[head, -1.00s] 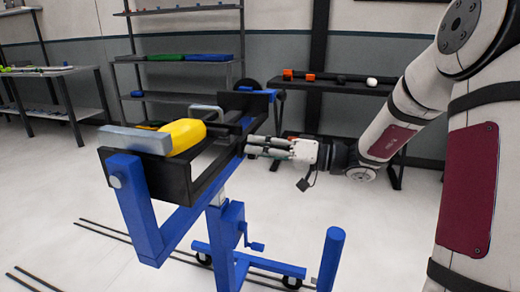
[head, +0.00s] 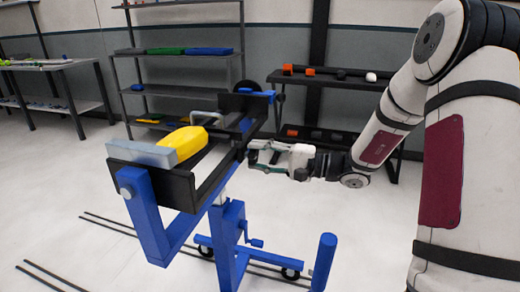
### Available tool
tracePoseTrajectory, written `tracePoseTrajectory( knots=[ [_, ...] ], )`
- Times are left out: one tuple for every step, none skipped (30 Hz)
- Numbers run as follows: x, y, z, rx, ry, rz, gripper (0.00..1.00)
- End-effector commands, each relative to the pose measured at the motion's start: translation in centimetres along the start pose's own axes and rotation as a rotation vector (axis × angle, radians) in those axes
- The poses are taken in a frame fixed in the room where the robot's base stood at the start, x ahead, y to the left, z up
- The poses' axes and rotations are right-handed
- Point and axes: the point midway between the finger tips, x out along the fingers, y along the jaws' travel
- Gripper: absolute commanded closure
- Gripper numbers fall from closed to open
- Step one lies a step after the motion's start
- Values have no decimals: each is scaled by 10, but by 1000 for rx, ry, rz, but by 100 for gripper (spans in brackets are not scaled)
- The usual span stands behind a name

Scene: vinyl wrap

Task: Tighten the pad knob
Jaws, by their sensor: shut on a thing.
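A blue stand (head: 150,215) carries a black frame (head: 185,190) with a grey block (head: 142,153) and a yellow piece (head: 184,141) on top. My gripper (head: 256,158) comes in level from the right, with its fingertips at the right side of the black frame. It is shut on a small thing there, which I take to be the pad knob. The fingers and the frame hide the knob, so its shape and how far it is turned cannot be seen.
A blue upright post (head: 324,262) and a small crank (head: 250,236) stand low in front of my gripper. A dark rack (head: 345,80) with orange and white items is behind it. Shelves (head: 180,88) stand at the back. The floor at right is clear.

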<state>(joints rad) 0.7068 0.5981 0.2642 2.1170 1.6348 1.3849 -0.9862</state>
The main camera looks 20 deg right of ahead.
Motion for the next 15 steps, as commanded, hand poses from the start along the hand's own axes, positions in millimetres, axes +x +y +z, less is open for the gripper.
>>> tracePoseTrajectory(
  knots=[
    [-1,-1,0,47,2,3,89],
    [-1,-1,0,75,2,3,89],
    [-1,-1,0,113,2,3,89],
    [-1,0,0,141,3,2,89],
    [-1,0,0,170,3,2,89],
    [-1,0,0,208,3,2,89],
    [-1,0,1,237,3,2,89],
    [-1,0,1,265,3,2,89],
    [-1,0,1,303,3,2,89],
    [-2,0,1,332,4,2,89],
    [-2,1,1,361,4,2,89],
    [-2,1,1,399,4,1,89],
    [-2,1,1,427,4,1,89],
    [-2,1,1,455,4,1,89],
    [-2,1,1,494,4,1,89]
  ],
)
